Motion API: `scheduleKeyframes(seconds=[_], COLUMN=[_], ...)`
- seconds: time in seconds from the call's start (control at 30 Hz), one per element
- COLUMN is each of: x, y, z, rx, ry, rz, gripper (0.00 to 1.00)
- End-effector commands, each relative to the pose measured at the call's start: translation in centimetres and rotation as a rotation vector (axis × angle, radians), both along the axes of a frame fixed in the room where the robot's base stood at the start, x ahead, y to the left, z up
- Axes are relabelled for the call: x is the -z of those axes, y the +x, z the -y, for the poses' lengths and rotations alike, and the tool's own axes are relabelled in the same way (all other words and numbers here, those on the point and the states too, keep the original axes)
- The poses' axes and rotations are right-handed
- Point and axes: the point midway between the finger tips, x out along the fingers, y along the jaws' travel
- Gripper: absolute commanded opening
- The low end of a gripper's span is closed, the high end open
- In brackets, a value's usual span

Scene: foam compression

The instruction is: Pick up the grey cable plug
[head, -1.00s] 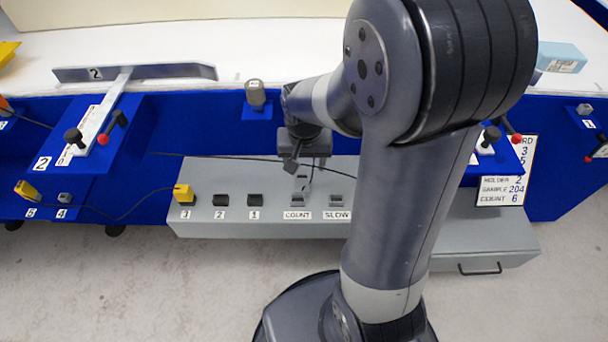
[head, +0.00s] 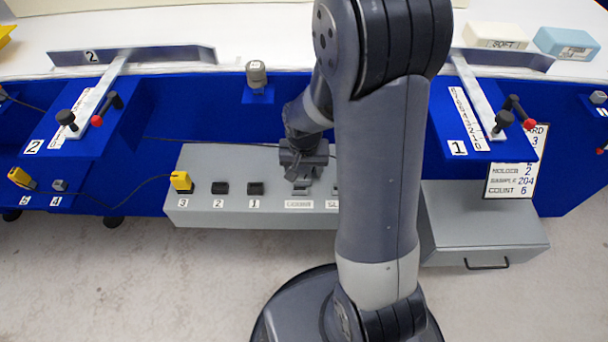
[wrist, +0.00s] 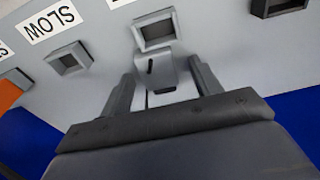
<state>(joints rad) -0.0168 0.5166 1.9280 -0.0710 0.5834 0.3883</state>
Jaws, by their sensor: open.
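The grey cable plug (wrist: 160,75) shows in the wrist view as a small grey piece with a dark slot, just beside the open face of a grey socket (wrist: 155,30). My gripper (wrist: 162,70) is open, with one finger on each side of the plug and a visible gap to each. In the head view my gripper (head: 302,172) points down over the grey box (head: 400,158) behind the COUNT label (head: 299,204). It hides most of the plug there. I cannot tell how deep the fingers reach around it.
A yellow plug (head: 181,182) sits at position 3, with dark sockets 2 (head: 220,188) and 1 (head: 255,188) beside it. A thin dark cable (head: 215,141) runs behind the box. A grey-topped knob (head: 257,74) stands at the back. A grey drawer unit (head: 485,235) is at right.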

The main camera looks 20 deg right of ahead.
Motion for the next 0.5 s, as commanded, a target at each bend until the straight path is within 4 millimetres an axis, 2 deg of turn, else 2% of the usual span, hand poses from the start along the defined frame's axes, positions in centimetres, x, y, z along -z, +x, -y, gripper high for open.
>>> scheduleKeyframes(seconds=[0.07,0.5], x=[-0.05,-0.06], y=[-0.01,-0.02], z=[0.01,0.0], rx=[0.0,0.0], ry=[0.0,0.0], rz=[0.0,0.0], gripper=[0.6,0.25])
